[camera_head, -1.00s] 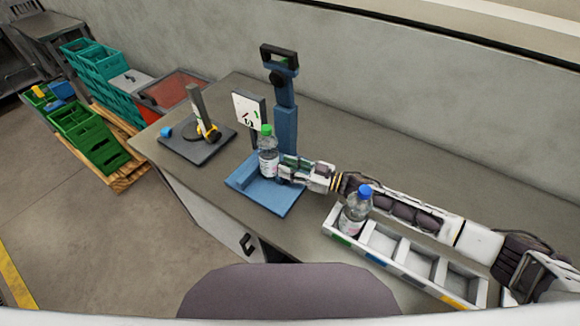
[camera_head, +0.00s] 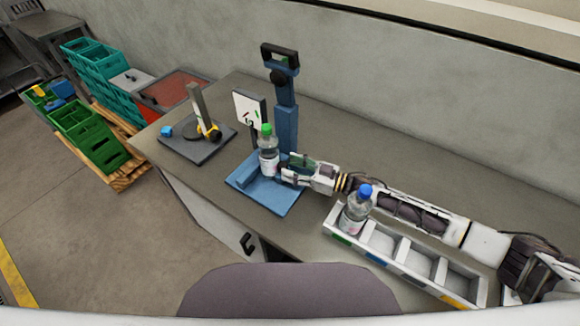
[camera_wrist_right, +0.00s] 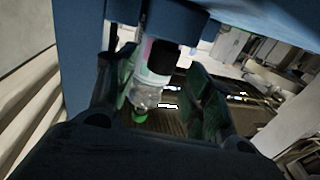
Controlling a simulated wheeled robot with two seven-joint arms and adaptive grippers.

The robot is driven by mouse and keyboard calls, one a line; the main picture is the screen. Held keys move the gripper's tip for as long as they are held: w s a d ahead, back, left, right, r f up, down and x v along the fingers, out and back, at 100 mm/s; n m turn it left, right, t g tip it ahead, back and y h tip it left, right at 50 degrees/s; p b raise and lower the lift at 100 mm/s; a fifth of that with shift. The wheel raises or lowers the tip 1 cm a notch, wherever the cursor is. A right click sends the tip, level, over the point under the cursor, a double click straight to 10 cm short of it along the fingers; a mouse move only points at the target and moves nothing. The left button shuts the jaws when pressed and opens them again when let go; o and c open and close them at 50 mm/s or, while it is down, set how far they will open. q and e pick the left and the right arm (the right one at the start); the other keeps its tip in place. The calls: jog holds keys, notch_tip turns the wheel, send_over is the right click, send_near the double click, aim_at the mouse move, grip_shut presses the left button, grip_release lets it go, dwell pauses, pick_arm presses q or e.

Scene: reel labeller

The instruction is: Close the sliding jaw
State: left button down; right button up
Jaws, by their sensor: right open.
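A blue fixture (camera_head: 286,125) with an upright post and a flat blue base (camera_head: 275,198) stands on the bench. A clear bottle with a green cap (camera_head: 268,155) stands upright on that base, in front of the post. My right gripper (camera_head: 286,172) reaches in from the right, low beside the bottle and the post. In the right wrist view its two dark fingers (camera_wrist_right: 160,100) are apart, with the bottle (camera_wrist_right: 150,85) showing between or beyond them. Blue fixture parts fill the top of that view. The sliding jaw is mostly hidden by my gripper. My left gripper is out of view.
A white tray (camera_head: 408,272) with several compartments lies at the front right, under my right forearm. A blue-capped bottle (camera_head: 356,208) stands in its left compartment. A dark plate with a post (camera_head: 199,142) and a white panel (camera_head: 249,110) are to the left.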

jog(key=v, duration=0.9)
jog(key=shift+s+d, duration=0.15)
jog(key=shift+d, duration=0.2)
jog(key=shift+s+d, duration=0.15)
jog(key=shift+d, duration=0.25)
